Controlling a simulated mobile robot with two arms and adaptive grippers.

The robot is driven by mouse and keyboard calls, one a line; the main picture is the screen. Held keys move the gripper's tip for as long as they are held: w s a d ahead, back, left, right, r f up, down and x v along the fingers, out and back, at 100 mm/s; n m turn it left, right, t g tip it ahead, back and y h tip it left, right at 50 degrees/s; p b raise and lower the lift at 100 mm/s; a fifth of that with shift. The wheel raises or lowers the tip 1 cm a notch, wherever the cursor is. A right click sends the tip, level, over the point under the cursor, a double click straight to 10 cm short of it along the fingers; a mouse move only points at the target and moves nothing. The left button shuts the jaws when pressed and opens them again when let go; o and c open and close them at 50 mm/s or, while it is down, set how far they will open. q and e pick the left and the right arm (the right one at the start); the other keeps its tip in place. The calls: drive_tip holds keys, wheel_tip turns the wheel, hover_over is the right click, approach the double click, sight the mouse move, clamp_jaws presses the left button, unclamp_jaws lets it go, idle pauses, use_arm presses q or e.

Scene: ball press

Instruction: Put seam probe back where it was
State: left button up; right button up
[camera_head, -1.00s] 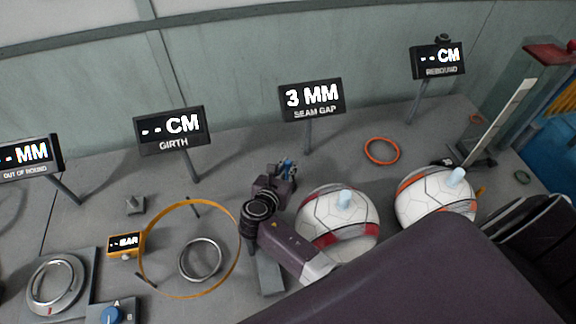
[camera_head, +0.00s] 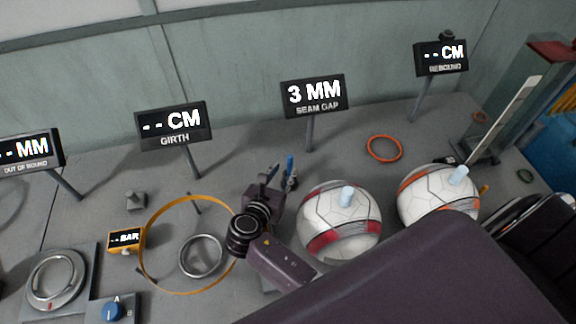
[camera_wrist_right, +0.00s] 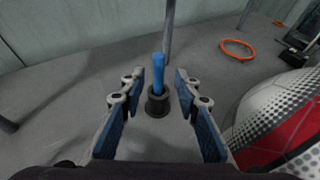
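The seam probe (camera_wrist_right: 159,72) is a slim blue stick standing upright in a small dark round holder (camera_wrist_right: 158,103) on the bench. In the head view the probe (camera_head: 290,166) shows just right of my right gripper (camera_head: 272,178), below the seam gap display (camera_head: 313,95), which reads 3 MM. In the right wrist view my right gripper (camera_wrist_right: 160,90) is open, with its fingers apart on either side of the probe and not touching it. My left gripper is not in view.
A white and red ball (camera_head: 340,222) stands right of my right gripper, with a second ball (camera_head: 438,194) beyond it. An orange ring (camera_head: 385,148) lies behind them. A yellow hoop (camera_head: 160,283) and a metal ring (camera_head: 201,257) lie to the left.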

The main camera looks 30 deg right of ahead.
drive_tip(key=v, duration=0.5)
drive_tip(key=shift+s+a+r, duration=0.1)
drive_tip(key=shift+s+a, duration=0.05)
drive_tip(key=shift+a, duration=0.05)
